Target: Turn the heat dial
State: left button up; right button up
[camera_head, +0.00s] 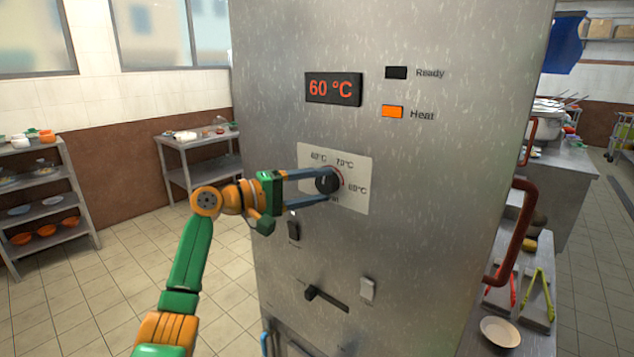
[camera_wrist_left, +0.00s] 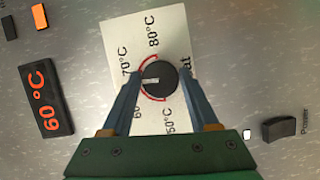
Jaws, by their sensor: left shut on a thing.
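The heat dial (camera_head: 327,181) is a round black knob on a pale label plate (camera_head: 357,202) on the front of a steel cabinet. The plate is marked with temperatures, including 60, 70 and 80 °C. My left gripper (camera_head: 322,184) reaches in from the left, shut on the dial, one finger on each side. In the left wrist view the dial (camera_wrist_left: 159,81) sits between the two blue fingers, with a white pointer mark on its face and a red arc around it. The display (camera_head: 333,89) reads 60 °C. My right gripper is not in view.
The orange Heat lamp (camera_head: 392,112) is lit and the Ready lamp (camera_head: 396,73) is dark. Below the dial are a black switch (camera_head: 293,230), a slot lever (camera_head: 326,298) and a pale switch (camera_head: 367,290). A red-brown handle (camera_head: 514,235) sticks out at the cabinet's right.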

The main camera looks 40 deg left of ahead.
pick_arm(q)
jog(key=shift+r+m+g+y+p, duration=0.1)
jog(key=shift+m+g+y+p, duration=0.25)
jog(key=shift+m, duration=0.55)
jog(key=shift+r+m+g+y+p, duration=0.15)
jog(key=shift+m+y+p, duration=0.3)
jog(key=shift+m, duration=0.45)
jog(key=o, duration=1.4)
jog(key=shift+w+f, duration=0.1)
jog(key=shift+f, duration=0.05)
jog(key=b+v, duration=0.3)
jog(key=v, duration=0.4)
